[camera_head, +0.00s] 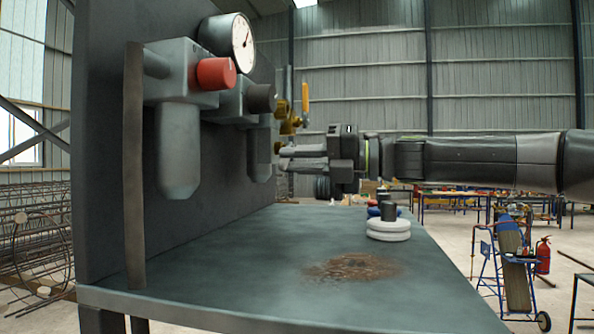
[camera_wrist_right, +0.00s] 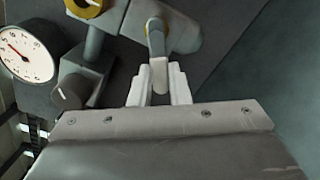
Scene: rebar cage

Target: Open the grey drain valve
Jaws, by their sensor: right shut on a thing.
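The grey drain valve (camera_wrist_right: 156,42) shows in the right wrist view as a short grey handle coming out of a brass-coloured ring on a grey body. My right gripper (camera_wrist_right: 159,78) is shut on the end of this handle, with one pale finger on each side. In the head view my right gripper (camera_head: 281,158) reaches in from the right, beside the far grey bowl. There its fingertips and the bowl's edge hide most of the valve; a little brass shows at the tips. My left gripper is not in view.
A dark upright panel (camera_head: 105,110) carries a gauge (camera_head: 243,44), a red knob (camera_head: 215,73), a dark knob (camera_head: 262,98), a near grey bowl (camera_head: 178,150) and a yellow lever (camera_head: 305,92). White discs (camera_head: 388,231) stand on the bench (camera_head: 230,255), near a brown stain.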

